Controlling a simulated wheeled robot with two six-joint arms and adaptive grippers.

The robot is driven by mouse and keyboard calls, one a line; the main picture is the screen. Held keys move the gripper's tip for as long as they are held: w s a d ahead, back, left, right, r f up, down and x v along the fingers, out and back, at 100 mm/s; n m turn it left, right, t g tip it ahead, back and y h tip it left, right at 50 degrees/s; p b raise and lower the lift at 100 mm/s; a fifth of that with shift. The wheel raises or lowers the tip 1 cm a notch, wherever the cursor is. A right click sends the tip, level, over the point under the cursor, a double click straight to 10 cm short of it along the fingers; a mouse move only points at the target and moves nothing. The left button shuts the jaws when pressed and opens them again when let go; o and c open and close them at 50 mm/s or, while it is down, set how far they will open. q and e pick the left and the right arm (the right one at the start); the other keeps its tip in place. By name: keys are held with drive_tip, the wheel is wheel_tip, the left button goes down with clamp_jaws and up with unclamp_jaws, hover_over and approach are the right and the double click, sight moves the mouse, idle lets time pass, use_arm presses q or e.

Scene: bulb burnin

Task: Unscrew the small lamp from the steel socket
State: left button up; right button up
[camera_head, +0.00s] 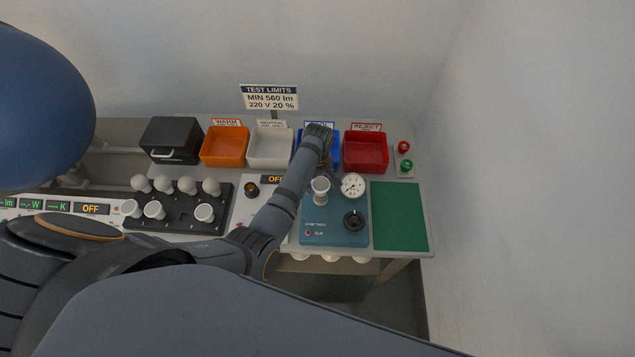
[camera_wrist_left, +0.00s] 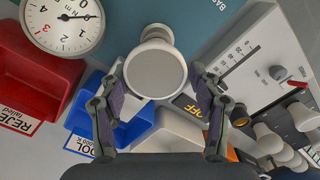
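The small white lamp (camera_head: 320,184), with a round flat face, stands upright on the blue tester box (camera_head: 335,233). In the left wrist view the lamp (camera_wrist_left: 156,70) shows face-on, with part of the steel socket (camera_wrist_left: 159,31) behind it. My left gripper (camera_wrist_left: 157,78) is open, with one finger on each side of the lamp in this view. Gaps show between the fingertips and the lamp's rim, and I cannot tell the depth between them. In the head view my left forearm hides most of this gripper. My right gripper is in neither view.
A round dial (camera_head: 353,185) and black knob (camera_head: 354,220) sit close by the lamp on the tester. Orange (camera_head: 224,160), white (camera_head: 270,163) and red (camera_head: 366,165) bins stand behind, with a blue one. A black rack (camera_head: 180,224) holds several lamps. The green mat (camera_head: 400,217) is bare.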

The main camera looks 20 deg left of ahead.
use_arm(q)
drive_tip(key=shift+s+f, duration=0.1)
drive_tip(key=shift+f, duration=0.05)
drive_tip(key=c, duration=0.6)
drive_tip(key=n, duration=0.6)
drive_tip(key=shift+s+f, duration=0.1)
drive_tip(key=shift+s, duration=0.3)
drive_tip(key=shift+c, duration=0.2)
drive_tip(key=n, duration=0.4)
drive_tip(key=shift+s+d, duration=0.1)
drive_tip(key=shift+s, duration=0.05)
drive_tip(key=n, duration=0.6)
drive_tip(key=shift+s+d+n, duration=0.1)
drive_tip(key=shift+s+n, duration=0.15)
drive_tip(key=shift+n, duration=0.05)
drive_tip(key=n, duration=0.6)
drive_tip(key=shift+s+d, duration=0.15)
drive_tip(key=o, duration=0.9)
drive_tip(key=shift+o, duration=0.5)
drive_tip(key=shift+r, duration=0.2)
